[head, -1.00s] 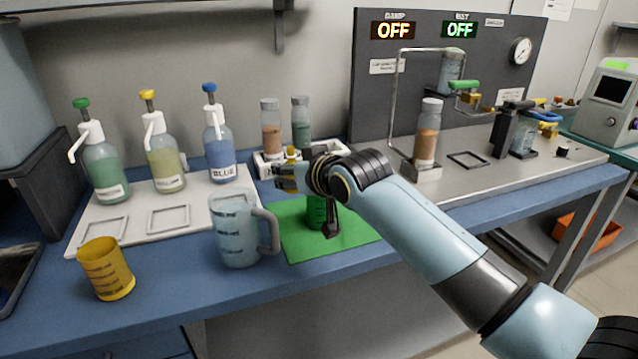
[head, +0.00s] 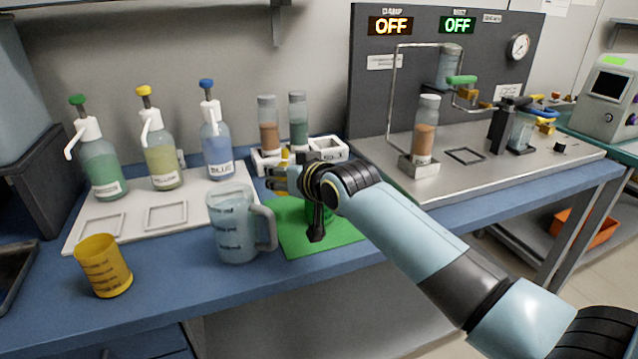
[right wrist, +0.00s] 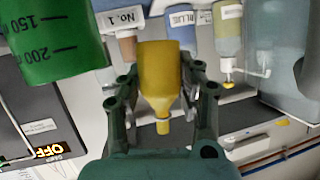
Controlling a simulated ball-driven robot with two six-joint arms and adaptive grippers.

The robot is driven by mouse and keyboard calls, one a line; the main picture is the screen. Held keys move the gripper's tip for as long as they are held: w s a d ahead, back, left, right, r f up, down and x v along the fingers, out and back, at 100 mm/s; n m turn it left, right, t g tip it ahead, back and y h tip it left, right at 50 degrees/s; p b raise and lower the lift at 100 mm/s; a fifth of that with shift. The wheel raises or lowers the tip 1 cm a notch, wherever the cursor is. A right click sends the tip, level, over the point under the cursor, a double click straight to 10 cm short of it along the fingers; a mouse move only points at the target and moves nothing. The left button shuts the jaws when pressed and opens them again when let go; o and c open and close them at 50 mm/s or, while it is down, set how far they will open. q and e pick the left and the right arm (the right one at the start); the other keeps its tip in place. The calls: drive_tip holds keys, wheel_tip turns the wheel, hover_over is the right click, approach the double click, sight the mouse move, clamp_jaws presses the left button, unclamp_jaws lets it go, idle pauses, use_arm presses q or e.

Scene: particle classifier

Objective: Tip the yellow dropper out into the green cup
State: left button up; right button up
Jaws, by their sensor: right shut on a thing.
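My right gripper (head: 284,175) is shut on the yellow dropper (right wrist: 160,78). The dropper sits between both fingers (right wrist: 163,112) in the right wrist view, its narrow tip toward the bottom of that picture, the same way as the bottle pumps there. The green cup (head: 317,214) stands on the green mat (head: 285,232), partly hidden by my right wrist. The cup (right wrist: 52,38) is large at upper left in the right wrist view, apart from the dropper. My left gripper is out of view.
A clear jug (head: 235,228) stands just left of the mat, and a yellow cup (head: 103,266) farther left. Pump bottles (head: 160,160) stand on a white tray (head: 195,212). A white rack (head: 332,148) with two vials is behind my gripper. A metal-topped rig (head: 480,170) is right.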

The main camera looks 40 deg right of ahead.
drive_tip(key=shift+s+d+r, duration=0.1)
drive_tip(key=shift+d, duration=0.05)
drive_tip(key=shift+d+m+t+y+b, duration=0.25)
drive_tip(key=shift+m+b, duration=0.25)
drive_tip(key=shift+b, duration=0.35)
drive_tip(key=m+b, duration=0.1)
drive_tip(key=d+m+t+y+b, duration=0.1)
drive_tip(key=b, duration=0.1)
drive_tip(key=shift+s+r+b, duration=0.25)
drive_tip(key=shift+r+b, duration=0.05)
drive_tip(key=shift+r, duration=0.05)
drive_tip(key=shift+d+r+m+t+y+b, duration=0.15)
drive_tip(key=shift+r+m+t+y+b, duration=0.3)
drive_tip(key=shift+m+b, duration=0.6)
drive_tip(key=shift+d+r+m+t+y+b, duration=0.1)
drive_tip(key=shift+r+m+t+y+b, duration=0.1)
drive_tip(key=shift+r+m+t+b, duration=0.65)
drive_tip(key=shift+f+g+b, duration=0.25)
drive_tip(key=shift+b, duration=0.05)
drive_tip(key=shift+f+m+b, duration=0.1)
drive_tip(key=shift+m+b, duration=0.2)
drive_tip(key=shift+a+f+m+t+b, duration=0.2)
drive_tip(key=shift+f+m+t+b, duration=0.15)
drive_tip(key=shift+m+b, duration=0.35)
